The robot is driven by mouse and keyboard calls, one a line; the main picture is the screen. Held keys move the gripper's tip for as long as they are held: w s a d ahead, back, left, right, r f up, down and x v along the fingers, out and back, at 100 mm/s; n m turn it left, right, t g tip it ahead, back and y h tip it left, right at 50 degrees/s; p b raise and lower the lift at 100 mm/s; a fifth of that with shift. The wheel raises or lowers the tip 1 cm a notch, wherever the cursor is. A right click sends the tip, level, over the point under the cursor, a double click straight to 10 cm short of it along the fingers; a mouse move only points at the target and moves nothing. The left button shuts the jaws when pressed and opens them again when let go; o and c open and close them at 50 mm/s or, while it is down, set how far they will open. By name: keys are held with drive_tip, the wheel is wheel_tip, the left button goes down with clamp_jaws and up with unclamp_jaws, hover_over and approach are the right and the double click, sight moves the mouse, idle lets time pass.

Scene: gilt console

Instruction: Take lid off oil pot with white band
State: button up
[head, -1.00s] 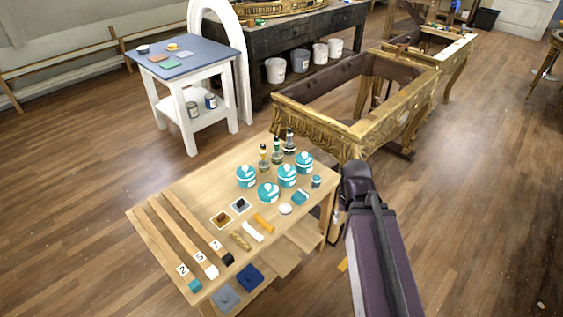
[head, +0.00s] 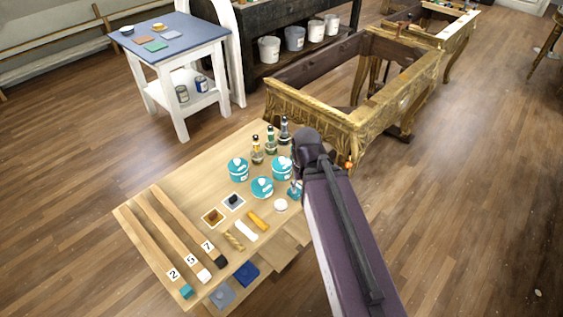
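Three teal-and-white tubs (head: 262,188) stand on the light wooden bench (head: 185,180). Behind them are three small dark-topped bottles: one with an amber part (head: 257,152), one with green (head: 270,141) and one darker, greyish (head: 284,132). I cannot tell which vessel is the oil pot with the white band; any band is too small to make out. My arm crosses the bench's right end and hides what stands there. My gripper's fingers are not visible.
Numbered wooden strips (head: 168,240), small pads, sticks and a white round piece (head: 281,205) lie on the bench. A gilt console frame (head: 330,115) stands close behind it. A blue-topped white table (head: 165,40) is at upper left. Wooden floor is clear at right.

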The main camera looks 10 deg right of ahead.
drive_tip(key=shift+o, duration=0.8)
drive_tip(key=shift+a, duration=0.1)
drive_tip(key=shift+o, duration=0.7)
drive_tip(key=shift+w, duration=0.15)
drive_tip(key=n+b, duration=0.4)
hover_over(282, 159)
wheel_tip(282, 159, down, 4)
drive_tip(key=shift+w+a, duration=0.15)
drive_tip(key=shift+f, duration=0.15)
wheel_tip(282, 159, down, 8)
drive_tip(key=b, duration=0.8)
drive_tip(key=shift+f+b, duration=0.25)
drive_tip(key=shift+b, duration=0.1)
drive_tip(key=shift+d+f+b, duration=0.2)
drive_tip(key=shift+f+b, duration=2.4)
